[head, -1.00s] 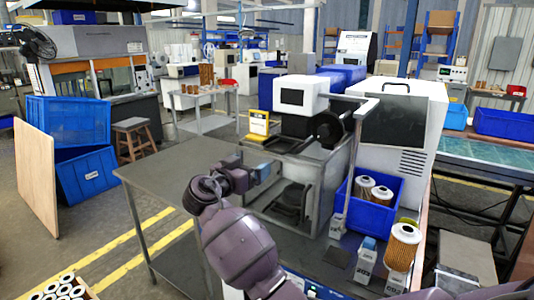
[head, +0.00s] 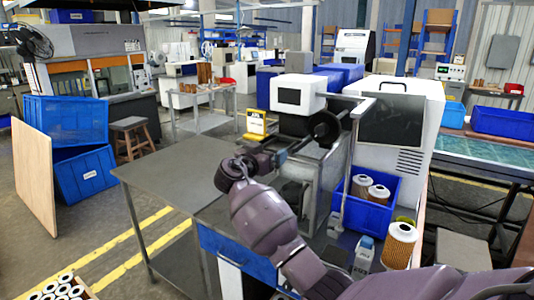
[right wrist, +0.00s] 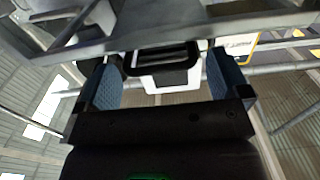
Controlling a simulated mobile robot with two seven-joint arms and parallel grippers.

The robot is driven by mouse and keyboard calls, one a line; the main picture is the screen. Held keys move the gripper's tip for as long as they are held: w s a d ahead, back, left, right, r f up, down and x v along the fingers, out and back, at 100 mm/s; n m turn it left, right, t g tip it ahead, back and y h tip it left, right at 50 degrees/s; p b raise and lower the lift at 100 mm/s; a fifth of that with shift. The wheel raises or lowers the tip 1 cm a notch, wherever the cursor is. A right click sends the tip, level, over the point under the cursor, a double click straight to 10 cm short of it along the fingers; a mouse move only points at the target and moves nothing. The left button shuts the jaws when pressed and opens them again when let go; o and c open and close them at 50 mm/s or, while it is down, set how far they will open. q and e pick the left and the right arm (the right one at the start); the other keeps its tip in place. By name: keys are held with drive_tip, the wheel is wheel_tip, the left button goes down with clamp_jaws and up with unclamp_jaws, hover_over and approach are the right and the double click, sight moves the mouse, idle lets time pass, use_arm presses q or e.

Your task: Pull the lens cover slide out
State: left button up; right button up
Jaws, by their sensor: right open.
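My right gripper (head: 281,157) is in front of the metal frame of the inspection station, below the white box-shaped unit (head: 299,95) and left of a black disc (head: 326,128). In the right wrist view its two blue-padded fingers (right wrist: 164,82) stand wide apart. A black loop-shaped piece (right wrist: 160,57) shows in the gap between them, with a white part (right wrist: 165,80) behind it. The fingers do not visibly close on it. I cannot tell whether this piece is the lens cover slide or its handle. My left gripper is not in view.
A metal bar (right wrist: 100,47) crosses close above the fingers in the right wrist view. A blue bin (head: 364,212) with filter cartridges stands right of the frame, and another cartridge (head: 400,246) stands before it. The grey table top (head: 180,175) at left is clear.

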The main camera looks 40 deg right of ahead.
drive_tip(key=shift+c, duration=0.2)
drive_tip(key=c, duration=1)
drive_tip(key=shift+o, duration=0.2)
drive_tip(key=b+v, duration=0.1)
drive_tip(key=v, duration=2)
drive_tip(key=shift+a, duration=0.2)
drive_tip(key=shift+s, duration=0.1)
drive_tip(key=o, duration=1)
